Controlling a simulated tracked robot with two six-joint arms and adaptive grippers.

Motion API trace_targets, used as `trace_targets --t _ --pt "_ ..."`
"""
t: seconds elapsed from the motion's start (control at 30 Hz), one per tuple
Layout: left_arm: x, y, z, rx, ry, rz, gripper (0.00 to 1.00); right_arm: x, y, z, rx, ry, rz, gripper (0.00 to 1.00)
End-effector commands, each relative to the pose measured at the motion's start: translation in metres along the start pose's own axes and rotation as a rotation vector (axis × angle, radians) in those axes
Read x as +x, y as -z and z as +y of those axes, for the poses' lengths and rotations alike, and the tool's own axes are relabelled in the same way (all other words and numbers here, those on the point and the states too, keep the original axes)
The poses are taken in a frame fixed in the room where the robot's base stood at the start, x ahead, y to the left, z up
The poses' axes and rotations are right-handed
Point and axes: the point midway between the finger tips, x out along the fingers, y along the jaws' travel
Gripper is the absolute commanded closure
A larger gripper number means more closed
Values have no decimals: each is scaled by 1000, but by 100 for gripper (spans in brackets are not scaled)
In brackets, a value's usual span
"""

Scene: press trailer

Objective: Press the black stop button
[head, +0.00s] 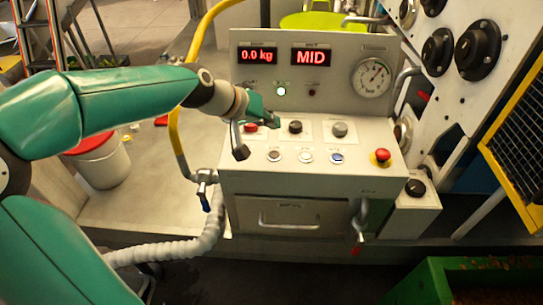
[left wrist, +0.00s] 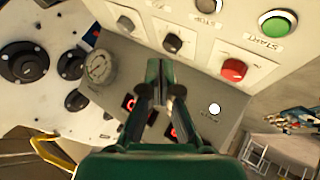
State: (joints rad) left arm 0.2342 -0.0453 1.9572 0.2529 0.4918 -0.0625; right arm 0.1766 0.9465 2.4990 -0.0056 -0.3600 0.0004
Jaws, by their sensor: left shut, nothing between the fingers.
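A grey control panel (head: 245,175) stands ahead, with a lower row of small round buttons. My left gripper (head: 274,121) is shut and empty, above the panel near the black knob (head: 295,126). It also shows in the left wrist view (left wrist: 165,72).
Beside the black knob are a red knob (head: 250,127) and a grey knob (head: 340,129). A red mushroom button (head: 381,156) is at the panel's right. The display board (head: 330,85) rises behind, with a gauge (head: 371,78). A yellow pipe (head: 174,130) stands left.

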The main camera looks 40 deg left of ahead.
Motion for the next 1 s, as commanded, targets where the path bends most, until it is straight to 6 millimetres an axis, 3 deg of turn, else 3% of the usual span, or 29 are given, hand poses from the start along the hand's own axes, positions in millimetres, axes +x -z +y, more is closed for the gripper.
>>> trace_targets --t 0.5,1.0 --pt "48 -35 -34 0 0 -1 100 55 0 20 0 0 0 14" --pt "51 -37 -36 0 0 -1 100 59 0 21 0 0 0 14"
